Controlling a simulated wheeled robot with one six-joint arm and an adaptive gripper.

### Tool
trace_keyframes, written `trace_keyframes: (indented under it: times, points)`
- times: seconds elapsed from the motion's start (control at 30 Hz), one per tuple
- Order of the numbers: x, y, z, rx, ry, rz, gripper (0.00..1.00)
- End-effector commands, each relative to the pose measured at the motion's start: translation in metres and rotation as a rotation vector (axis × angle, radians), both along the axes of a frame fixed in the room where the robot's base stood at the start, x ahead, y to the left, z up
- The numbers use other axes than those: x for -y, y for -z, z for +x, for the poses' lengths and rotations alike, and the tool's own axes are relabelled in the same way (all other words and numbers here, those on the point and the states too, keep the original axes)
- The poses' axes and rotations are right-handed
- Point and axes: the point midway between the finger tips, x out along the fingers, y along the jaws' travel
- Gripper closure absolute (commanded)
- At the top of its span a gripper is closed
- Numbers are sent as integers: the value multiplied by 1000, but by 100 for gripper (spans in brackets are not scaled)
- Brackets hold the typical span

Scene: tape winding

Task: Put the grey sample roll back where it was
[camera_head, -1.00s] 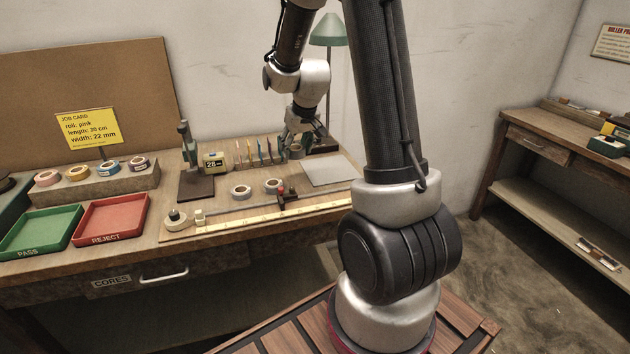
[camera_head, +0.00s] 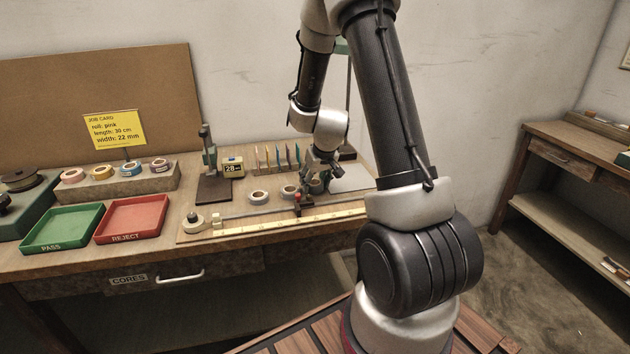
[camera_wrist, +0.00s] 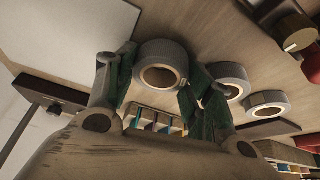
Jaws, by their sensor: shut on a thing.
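My gripper (camera_head: 322,172) is shut on the grey sample roll (camera_wrist: 160,55), which sits between its two fingertips in the wrist view. In the head view the held roll (camera_head: 316,187) is low over the bench, at the right end of a row with two other rolls. I cannot tell whether it touches the bench. The two other rolls, the middle one (camera_head: 289,191) and the left one (camera_head: 258,197), lie flat on the bench. They also show in the wrist view, the nearer one (camera_wrist: 238,88) close beside my right-hand finger.
A ruler rail (camera_head: 270,225) with a red slider (camera_head: 298,202) runs along the front. A rack of upright coloured strips (camera_head: 277,157) stands behind the rolls. A pale plate (camera_head: 350,178) lies to the right. Green (camera_head: 62,228) and red (camera_head: 132,218) trays are at left.

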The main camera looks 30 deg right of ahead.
Motion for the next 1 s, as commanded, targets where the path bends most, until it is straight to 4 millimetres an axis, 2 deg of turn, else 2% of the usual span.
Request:
trace_keyframes:
  times: [0.03,0.07,0.1,0.5,0.67,0.9,1.0]
  points:
    - [0,2,0,-1,2,1,68]
    - [0,2,0,-1,2,1,46]
    - [0,2,0,0,2,1,39]
    - [0,-2,0,1,-1,0,39]
    - [-1,-27,-10,4,-1,-1,39]
    - [-3,-78,-33,5,0,0,39]
    - [-3,-93,-40,4,1,0,39]
